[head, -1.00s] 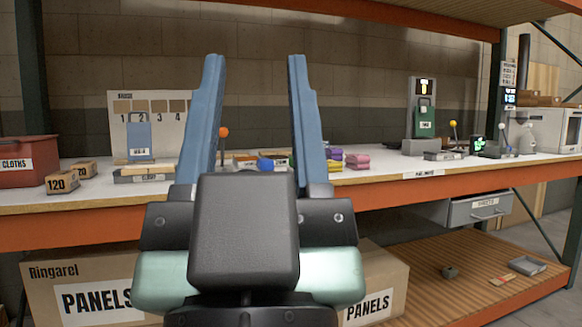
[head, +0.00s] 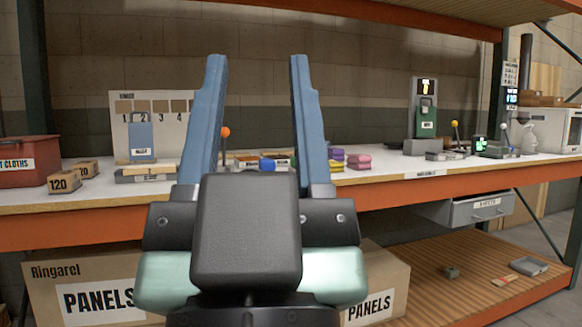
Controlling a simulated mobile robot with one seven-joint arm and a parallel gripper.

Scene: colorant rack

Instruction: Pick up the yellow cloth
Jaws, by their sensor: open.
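My gripper (head: 260,62) is in the middle of the head view, in front of the shelf. Its two long blue fingers point up and stand wide apart, with nothing between them. A small stack of folded cloths lies on the shelf just right of the right finger. The yellow cloth (head: 337,169) shows low in that stack, partly hidden by the finger. A purple cloth (head: 336,155) lies above or behind it. Pink cloths (head: 358,161) lie right beside it. My gripper is apart from the cloths.
A numbered board (head: 126,105) stands behind. A green device (head: 427,118) and levers are at the right. The white shelf top (head: 395,171) is clear right of the cloths.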

